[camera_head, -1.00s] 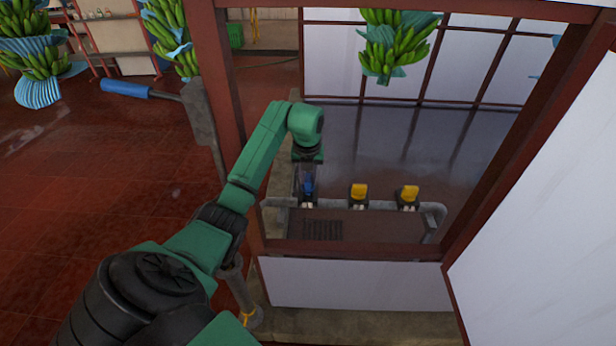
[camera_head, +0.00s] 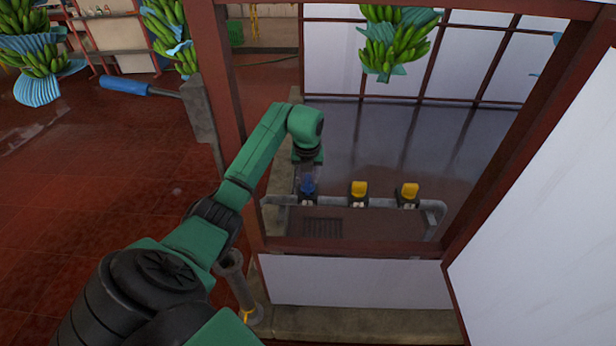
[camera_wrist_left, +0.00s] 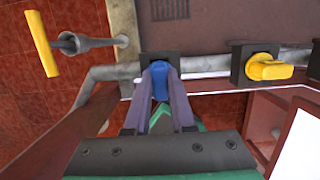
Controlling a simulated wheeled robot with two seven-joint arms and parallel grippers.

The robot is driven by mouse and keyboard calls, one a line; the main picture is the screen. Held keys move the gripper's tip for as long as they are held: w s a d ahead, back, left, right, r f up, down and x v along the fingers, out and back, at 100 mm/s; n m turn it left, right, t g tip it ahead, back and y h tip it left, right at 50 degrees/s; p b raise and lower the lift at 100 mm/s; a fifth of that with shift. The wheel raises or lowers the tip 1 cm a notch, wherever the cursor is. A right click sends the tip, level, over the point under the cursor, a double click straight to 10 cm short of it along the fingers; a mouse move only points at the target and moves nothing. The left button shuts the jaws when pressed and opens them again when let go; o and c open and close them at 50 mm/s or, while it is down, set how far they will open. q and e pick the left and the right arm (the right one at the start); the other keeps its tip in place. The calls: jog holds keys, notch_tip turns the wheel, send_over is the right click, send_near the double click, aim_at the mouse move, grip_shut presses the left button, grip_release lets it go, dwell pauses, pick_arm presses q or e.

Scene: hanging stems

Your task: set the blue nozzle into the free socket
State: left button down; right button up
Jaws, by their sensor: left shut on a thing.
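The blue nozzle (camera_head: 308,186) is between the fingers of my left gripper (camera_head: 307,190), at the left end of the grey pipe (camera_head: 383,204). In the left wrist view the nozzle (camera_wrist_left: 160,80) sits between the two fingertips of the gripper (camera_wrist_left: 160,72), which are shut on it. Its tip is at a dark socket block (camera_wrist_left: 172,60) on the pipe. The fingers hide part of it, so I cannot tell how deep it sits. Two yellow nozzles (camera_head: 359,189) (camera_head: 409,191) stand in sockets to the right. My right gripper is not in view.
A red-brown frame (camera_head: 228,100) surrounds the opening my left arm reaches through. A white panel (camera_head: 550,210) stands at the right. A yellow-handled valve (camera_wrist_left: 42,45) is at the upper left of the wrist view. Green bananas (camera_head: 392,45) hang behind.

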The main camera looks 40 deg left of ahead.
pick_arm(q)
jog(key=shift+f, duration=0.7)
dwell(1.3)
